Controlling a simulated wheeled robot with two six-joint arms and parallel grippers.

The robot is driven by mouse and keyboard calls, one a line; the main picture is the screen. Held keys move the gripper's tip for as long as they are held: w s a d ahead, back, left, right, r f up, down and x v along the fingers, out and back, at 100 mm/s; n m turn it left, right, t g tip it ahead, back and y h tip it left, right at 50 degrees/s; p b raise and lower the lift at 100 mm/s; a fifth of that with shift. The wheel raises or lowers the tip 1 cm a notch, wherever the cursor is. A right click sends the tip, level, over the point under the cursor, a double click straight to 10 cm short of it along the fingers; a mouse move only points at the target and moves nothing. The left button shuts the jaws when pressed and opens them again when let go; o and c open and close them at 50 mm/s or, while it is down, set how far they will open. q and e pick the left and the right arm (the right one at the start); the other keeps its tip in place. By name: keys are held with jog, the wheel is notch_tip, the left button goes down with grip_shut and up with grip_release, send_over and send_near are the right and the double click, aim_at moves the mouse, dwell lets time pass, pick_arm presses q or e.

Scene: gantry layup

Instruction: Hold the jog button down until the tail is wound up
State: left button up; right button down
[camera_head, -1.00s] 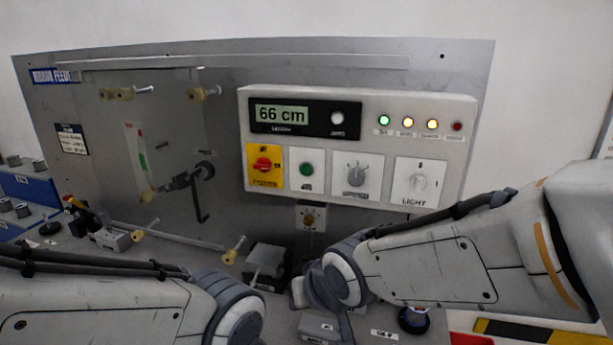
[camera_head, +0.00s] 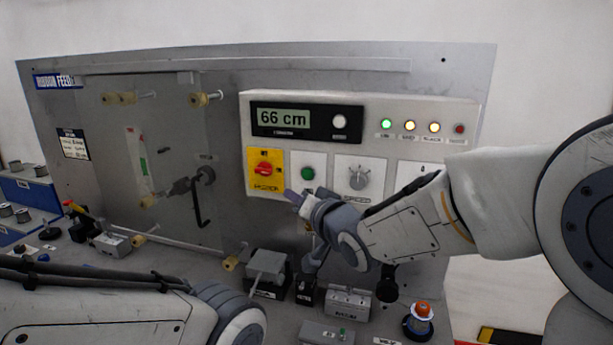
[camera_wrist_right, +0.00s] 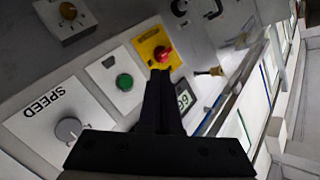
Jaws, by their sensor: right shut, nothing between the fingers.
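A green round button (camera_head: 308,173) sits on a white plate in the control box. It also shows in the right wrist view (camera_wrist_right: 125,82); its label is too blurred to read. My right gripper (camera_head: 292,196) is shut and empty, just below and left of this button in the head view. In the right wrist view its fingers (camera_wrist_right: 160,75) lie beside the green button, toward the yellow plate. I cannot tell whether they touch the panel. The display (camera_head: 283,118) reads 66 cm. A pale strip with a green mark (camera_head: 142,158) hangs at the left of the panel. My left gripper is out of view.
A red switch (camera_head: 264,169) on a yellow plate is left of the button, a grey speed knob (camera_head: 359,176) right of it. Indicator lamps (camera_head: 423,127) are above. Small boxes and an orange-topped knob (camera_head: 424,308) crowd the bench below.

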jog(key=shift+w, duration=0.15)
jog(key=p, duration=0.4)
send_near(307, 174)
jog(key=w+a+f, duration=0.1)
jog(key=w+a, duration=0.3)
jog(key=shift+w+a, duration=0.25)
jog(key=shift+a, duration=0.1)
jog(key=shift+w, duration=0.1)
dwell(1.2)
jog(key=shift+w+d, duration=0.1)
jog(key=shift+w, duration=0.2)
